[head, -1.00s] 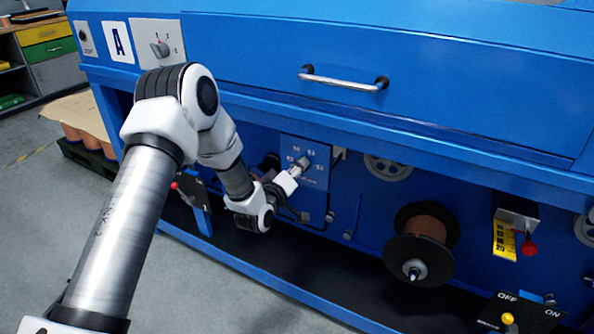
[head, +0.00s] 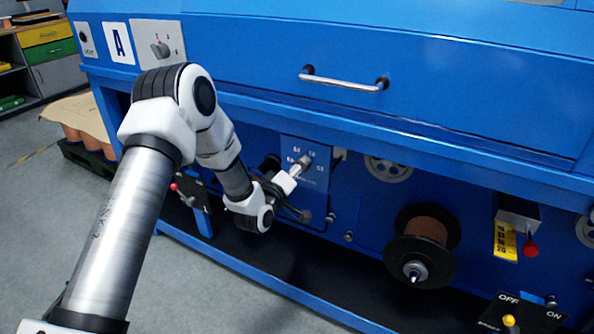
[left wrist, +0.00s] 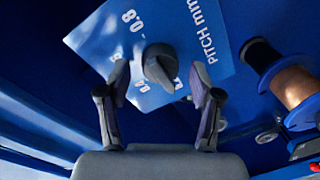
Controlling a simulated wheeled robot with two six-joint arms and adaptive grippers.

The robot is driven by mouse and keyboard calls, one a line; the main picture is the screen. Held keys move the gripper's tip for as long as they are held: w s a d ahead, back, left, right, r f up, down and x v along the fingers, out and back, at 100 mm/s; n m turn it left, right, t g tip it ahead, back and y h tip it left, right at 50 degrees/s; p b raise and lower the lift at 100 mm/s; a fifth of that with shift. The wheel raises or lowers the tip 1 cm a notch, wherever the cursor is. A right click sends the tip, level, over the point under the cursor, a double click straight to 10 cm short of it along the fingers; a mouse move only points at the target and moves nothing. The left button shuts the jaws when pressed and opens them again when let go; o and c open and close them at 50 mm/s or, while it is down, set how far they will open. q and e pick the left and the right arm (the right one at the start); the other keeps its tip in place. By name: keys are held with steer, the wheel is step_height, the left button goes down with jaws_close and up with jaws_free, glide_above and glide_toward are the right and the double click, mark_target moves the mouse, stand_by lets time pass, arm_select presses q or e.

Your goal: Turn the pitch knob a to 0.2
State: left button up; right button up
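The pitch knob (head: 306,161) is a small grey knob on a blue plate (head: 317,181) low on the machine front. In the left wrist view the dark knob (left wrist: 159,66) has a raised ridge pointing down and slightly right. The plate (left wrist: 180,30) there reads "PITCH mm" and "0.8"; other numbers below the knob are partly hidden. My left gripper (left wrist: 160,76) is open, with one finger on each side of the knob and a visible gap to both. In the head view my left gripper (head: 297,170) reaches to the knob. My right gripper is out of view.
A copper wire spool (head: 425,232) sits right of the plate, and also shows in the left wrist view (left wrist: 292,78). A red lever (head: 174,187) is to the left. A drawer handle (head: 344,80) and the overhanging blue ledge (head: 400,135) are above.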

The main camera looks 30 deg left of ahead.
arm_select(q)
steer(key=s, duration=1.2)
steer(key=shift+d+r, duration=0.35)
steer(key=shift+d, duration=0.05)
